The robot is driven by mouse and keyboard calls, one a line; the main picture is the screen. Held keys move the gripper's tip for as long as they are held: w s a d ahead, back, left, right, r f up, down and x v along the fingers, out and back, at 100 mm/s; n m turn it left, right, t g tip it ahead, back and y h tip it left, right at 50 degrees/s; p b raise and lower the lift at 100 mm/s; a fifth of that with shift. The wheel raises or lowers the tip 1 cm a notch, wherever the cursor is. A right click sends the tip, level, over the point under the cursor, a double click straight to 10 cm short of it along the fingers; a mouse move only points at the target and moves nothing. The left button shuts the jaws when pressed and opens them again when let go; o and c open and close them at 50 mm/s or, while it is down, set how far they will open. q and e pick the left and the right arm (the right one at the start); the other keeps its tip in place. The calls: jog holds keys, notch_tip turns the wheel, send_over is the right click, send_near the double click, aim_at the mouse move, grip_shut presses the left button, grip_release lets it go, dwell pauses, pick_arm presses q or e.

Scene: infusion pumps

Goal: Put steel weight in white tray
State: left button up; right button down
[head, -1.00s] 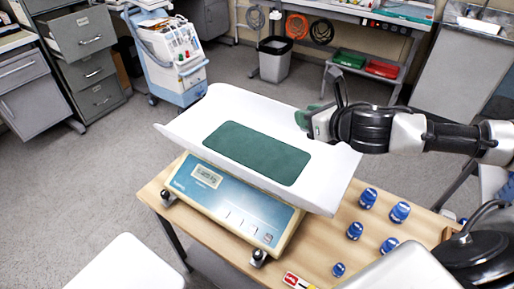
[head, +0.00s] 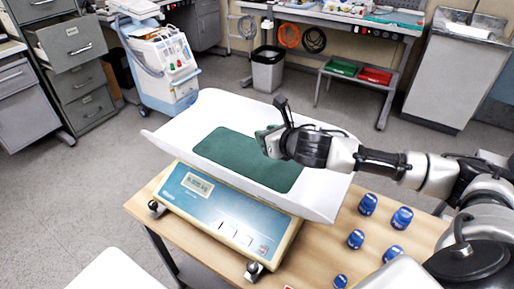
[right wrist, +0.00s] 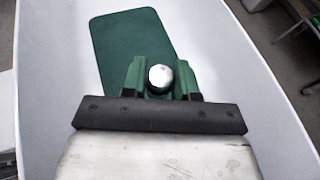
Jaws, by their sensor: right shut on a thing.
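The steel weight (right wrist: 160,76) is a small shiny cylinder held between the green fingertips of my right gripper (right wrist: 161,80) in the right wrist view. In the head view my right gripper (head: 268,142) is over the right part of the white tray (head: 178,124), by the edge of its green mat (head: 225,150); the weight cannot be made out there. The mat also shows in the right wrist view (right wrist: 130,38), ahead of the fingertips. I cannot tell whether the weight touches the tray. My left gripper is not in view.
The tray tops a blue-fronted scale (head: 215,208) on a wooden table (head: 330,245). Several blue weights (head: 367,204) stand on the table to the right of the scale. A wheeled machine (head: 160,60) and drawers (head: 75,60) stand behind on the floor.

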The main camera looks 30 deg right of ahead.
jog(key=w+f, duration=0.1)
jog(key=w+a, duration=0.1)
jog(key=shift+w+a+f, duration=0.3)
jog(key=shift+f, duration=0.05)
notch_tip(320, 180, down, 4)
jog(key=shift+f+b, duration=0.1)
jog(key=shift+b, duration=0.3)
jog(key=c, duration=0.8)
grip_release()
jog(key=shift+c, duration=0.2)
jog(key=shift+s, duration=0.1)
jog(key=v, duration=1.2)
